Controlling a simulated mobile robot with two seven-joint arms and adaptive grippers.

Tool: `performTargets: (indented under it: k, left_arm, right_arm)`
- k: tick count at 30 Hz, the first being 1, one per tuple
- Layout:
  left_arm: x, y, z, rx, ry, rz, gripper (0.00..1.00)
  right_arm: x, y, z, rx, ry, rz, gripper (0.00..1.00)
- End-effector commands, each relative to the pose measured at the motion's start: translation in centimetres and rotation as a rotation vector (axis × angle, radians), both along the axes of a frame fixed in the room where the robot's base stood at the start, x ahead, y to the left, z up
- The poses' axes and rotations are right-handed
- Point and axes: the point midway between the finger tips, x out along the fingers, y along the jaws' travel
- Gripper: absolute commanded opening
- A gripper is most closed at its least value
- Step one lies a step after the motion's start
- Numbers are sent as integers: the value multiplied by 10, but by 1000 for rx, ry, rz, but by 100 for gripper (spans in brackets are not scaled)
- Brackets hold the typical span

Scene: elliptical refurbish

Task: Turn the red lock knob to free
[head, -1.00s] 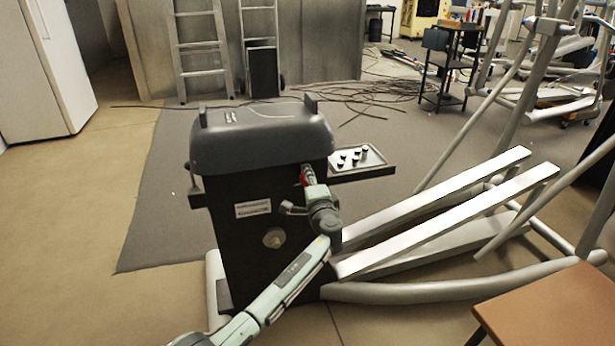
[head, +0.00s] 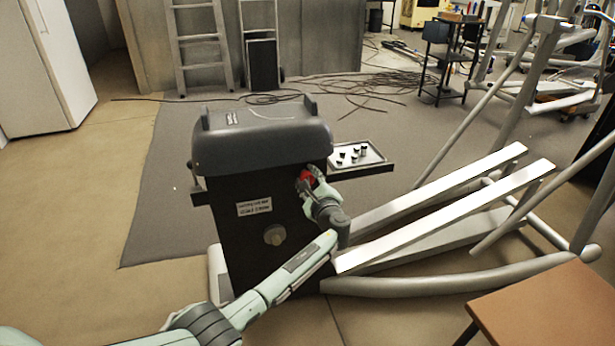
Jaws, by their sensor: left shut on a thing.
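The red lock knob (head: 306,176) is on the dark machine housing (head: 240,225), near the upper right of its front face. My left gripper (head: 308,184) is at the knob with its fingers shut on it; part of the red shows between and above the fingers. The fingers and wrist hide the rest of the knob, so its turned position cannot be read. My left arm reaches in from the bottom left. My right gripper is not in view.
A tray (head: 378,168) with several small dark parts juts out right of the housing. White rails (head: 450,210) and grey tubes of the elliptical lie to the right. A brown table (head: 550,305) is at bottom right. Cables lie on the floor behind.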

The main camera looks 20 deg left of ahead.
Motion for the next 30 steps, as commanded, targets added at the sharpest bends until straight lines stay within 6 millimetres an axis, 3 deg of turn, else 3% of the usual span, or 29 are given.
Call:
performTargets:
  k: [21, 22, 26, 30]
  left_arm:
    - [0, -1, -1, 58, 41, -1, 6]
    - [0, -1, -1, 58, 41, -1, 38]
    - [0, 0, -1, 58, 41, 0, 54]
    - [0, 0, -1, 58, 39, 0, 56]
  right_arm:
    - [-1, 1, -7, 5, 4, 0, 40]
    - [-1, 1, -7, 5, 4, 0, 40]
    - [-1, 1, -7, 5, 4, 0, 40]
    - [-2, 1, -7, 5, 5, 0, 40]
